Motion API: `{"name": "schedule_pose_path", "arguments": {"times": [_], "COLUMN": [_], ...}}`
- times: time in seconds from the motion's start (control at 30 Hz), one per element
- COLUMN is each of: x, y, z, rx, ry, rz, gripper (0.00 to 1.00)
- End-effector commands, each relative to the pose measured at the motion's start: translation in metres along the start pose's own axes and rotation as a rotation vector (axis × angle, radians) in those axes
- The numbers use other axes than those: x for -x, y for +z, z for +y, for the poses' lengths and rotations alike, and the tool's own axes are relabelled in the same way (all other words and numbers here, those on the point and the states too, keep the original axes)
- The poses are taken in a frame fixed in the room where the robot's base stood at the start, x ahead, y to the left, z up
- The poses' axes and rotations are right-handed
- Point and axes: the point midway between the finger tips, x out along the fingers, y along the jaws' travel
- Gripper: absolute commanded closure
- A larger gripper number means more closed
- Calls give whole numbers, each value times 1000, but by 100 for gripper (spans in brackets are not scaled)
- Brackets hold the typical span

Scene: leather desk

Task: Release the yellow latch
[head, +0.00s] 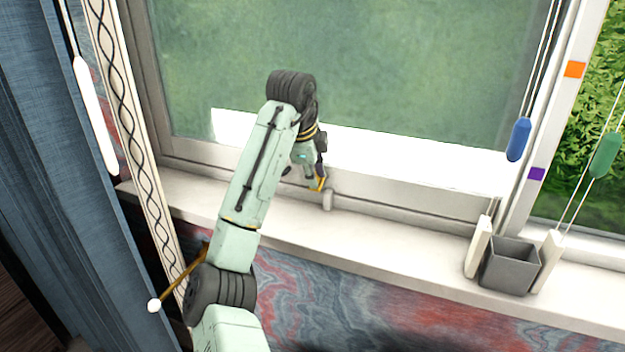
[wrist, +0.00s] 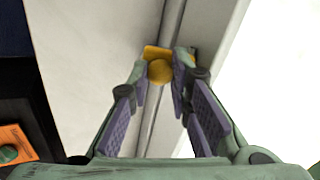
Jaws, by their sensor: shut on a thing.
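The yellow latch (head: 320,184) is a small piece low on the window frame, just above the white sill. In the wrist view, the latch (wrist: 159,70) shows a rounded knob and a flat plate behind it. My gripper (head: 314,175) reaches down to it from above. In the wrist view, my gripper's (wrist: 163,75) two fingers with purple pads stand on either side of the knob, shut on it. The fingers and my arm hide part of the latch in the head view.
A grey cup (head: 510,265) stands on the sill (head: 400,250) at the right. Blue (head: 518,139) and green (head: 605,155) cord pulls hang there. A blue curtain (head: 60,170) hangs at the left. The middle sill is clear.

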Motion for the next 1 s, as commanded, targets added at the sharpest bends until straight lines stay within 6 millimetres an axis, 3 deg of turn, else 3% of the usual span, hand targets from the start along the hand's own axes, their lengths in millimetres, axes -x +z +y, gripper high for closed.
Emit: {"name": "schedule_pose_path", "arguments": {"times": [0.4,1.0], "x": [7,6], "y": [-3,-5], "z": [-14,-16], "rx": [4,0], "ry": [215,272], "rz": [-46,-53], "gripper": [100,100]}}
